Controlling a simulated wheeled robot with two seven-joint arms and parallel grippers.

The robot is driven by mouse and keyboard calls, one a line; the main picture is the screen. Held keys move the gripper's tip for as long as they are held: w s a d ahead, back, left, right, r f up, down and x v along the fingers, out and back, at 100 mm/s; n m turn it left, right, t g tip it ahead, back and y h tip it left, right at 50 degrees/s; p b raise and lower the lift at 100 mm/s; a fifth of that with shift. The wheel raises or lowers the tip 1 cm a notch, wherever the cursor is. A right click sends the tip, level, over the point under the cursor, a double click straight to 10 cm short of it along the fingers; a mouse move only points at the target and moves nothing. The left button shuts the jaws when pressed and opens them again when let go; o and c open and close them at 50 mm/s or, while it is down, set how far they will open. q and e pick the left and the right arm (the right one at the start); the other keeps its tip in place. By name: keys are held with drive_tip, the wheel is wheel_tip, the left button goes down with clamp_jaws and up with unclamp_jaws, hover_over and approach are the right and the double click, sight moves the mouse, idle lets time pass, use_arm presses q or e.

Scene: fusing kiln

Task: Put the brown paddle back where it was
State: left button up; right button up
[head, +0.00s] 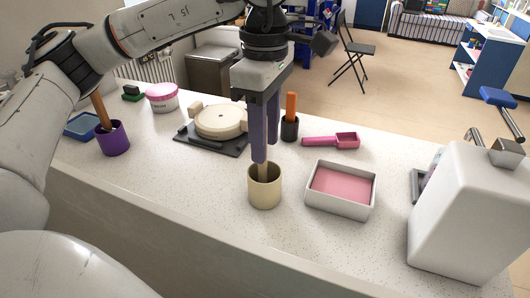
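My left gripper (265,152) points straight down over a beige cup (265,190) near the counter's front edge. A light tan stick (263,171) stands in the beige cup, directly below and behind the near finger. The fingers hide the stick's upper part, so I cannot tell whether they are shut on it. A brown handle (101,108) leans in a purple cup (113,140) at the left, apart from the gripper. An orange handle (291,106) stands upright in a black cup (290,130) behind the gripper. My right gripper is not seen.
A pink-filled tray (341,206) sits right of the beige cup, with a pink scoop (332,141) behind it. A round cream disc (220,120) on a dark base and a pink-lidded jar (162,97) stand behind. A white container (465,215) fills the right. The left front counter is clear.

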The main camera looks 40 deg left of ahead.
use_arm(q)
wheel_tip(320, 180, up, 8)
drive_tip(key=shift+f+p, duration=0.2)
drive_tip(key=shift+p, duration=0.25)
drive_tip(key=shift+d, duration=0.1)
